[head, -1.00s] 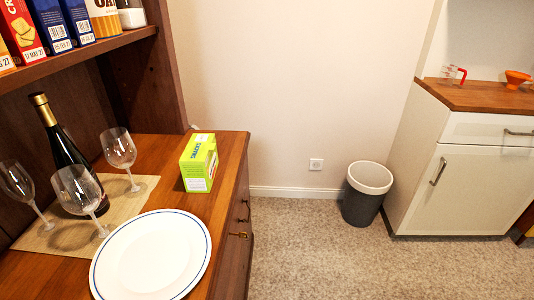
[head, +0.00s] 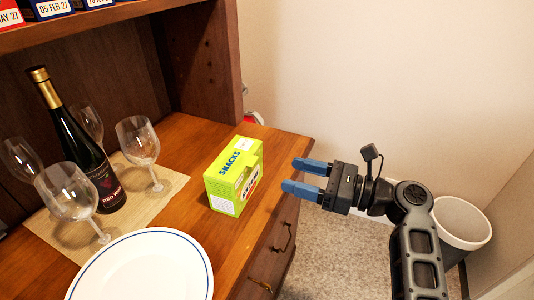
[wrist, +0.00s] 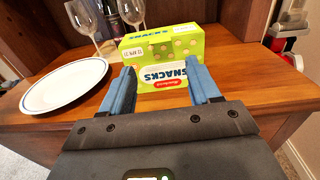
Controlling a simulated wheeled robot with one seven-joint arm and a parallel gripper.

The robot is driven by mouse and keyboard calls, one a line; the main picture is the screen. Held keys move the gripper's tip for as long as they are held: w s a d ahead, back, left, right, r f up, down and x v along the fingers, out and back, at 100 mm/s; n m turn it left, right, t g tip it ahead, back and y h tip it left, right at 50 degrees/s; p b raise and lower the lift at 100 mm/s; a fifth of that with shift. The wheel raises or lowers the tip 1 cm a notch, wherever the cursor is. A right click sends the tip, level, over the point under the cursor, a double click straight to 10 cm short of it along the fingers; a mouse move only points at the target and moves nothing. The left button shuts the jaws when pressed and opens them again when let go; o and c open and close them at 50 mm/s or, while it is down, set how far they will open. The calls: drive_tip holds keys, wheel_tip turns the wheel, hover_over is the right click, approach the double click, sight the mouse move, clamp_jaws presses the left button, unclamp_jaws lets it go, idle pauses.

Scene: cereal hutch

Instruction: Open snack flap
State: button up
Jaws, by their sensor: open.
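A green snack box (head: 235,176) labelled SNACKS stands upright on the wooden hutch counter near its right edge. In the wrist view the snack box (wrist: 165,52) is straight ahead, with dots along one face and a printed label on the other. Its flap cannot be made out clearly. My gripper (head: 297,177) is open and empty, to the right of the box, its two blue fingers pointing at it with a gap between. In the wrist view my gripper (wrist: 163,82) has its fingers apart with the box beyond and between them.
A white plate (head: 150,275) with a blue rim lies in front of the box. A dark bottle (head: 85,150) and several wine glasses (head: 138,145) stand on a mat (head: 172,182) to the left. A shelf hangs above. A bin (head: 460,220) is on the floor.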

approach(238, 157)
drive_tip(key=x, duration=0.4)
drive_tip(key=shift+w+d+f, duration=0.1)
clamp_jaws()
idle(0.7)
